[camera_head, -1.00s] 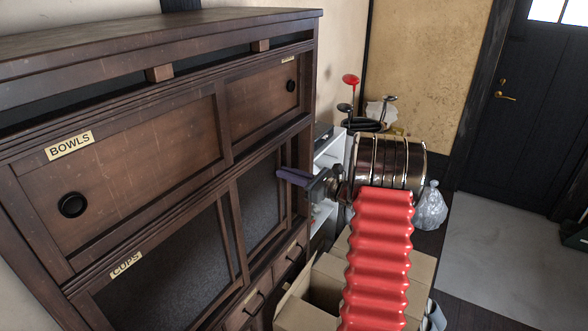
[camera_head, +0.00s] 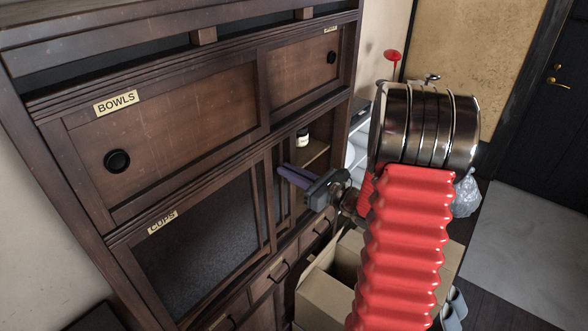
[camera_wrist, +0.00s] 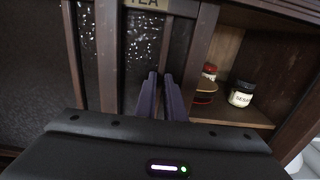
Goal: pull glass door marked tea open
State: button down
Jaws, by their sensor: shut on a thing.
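The glass door marked tea (camera_head: 282,203) is a dark wooden sliding frame in the lower part of the cabinet. In the wrist view, its TEA label (camera_wrist: 145,3) is cut by the top edge, above a narrow strip of glass. The door stands slid to the left, partly overlapping the cups door (camera_head: 205,245). My gripper (camera_head: 281,170) is at the tea door, with its two purple fingers (camera_wrist: 163,82) close together against it. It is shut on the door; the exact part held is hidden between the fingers.
Right of the door, an open shelf (camera_wrist: 240,111) holds a dark jar (camera_wrist: 241,94) and a red-lidded jar (camera_wrist: 209,71). Drawers with handles (camera_head: 278,272) lie below. An open cardboard box (camera_head: 325,295) stands in front of the cabinet's right end, under my arm.

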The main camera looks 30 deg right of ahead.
jog(key=c, duration=1.8)
grip_release()
jog(key=shift+c, duration=0.2)
jog(key=shift+s, duration=0.15)
jog(key=v, duration=1.3)
jog(key=shift+s, duration=0.3)
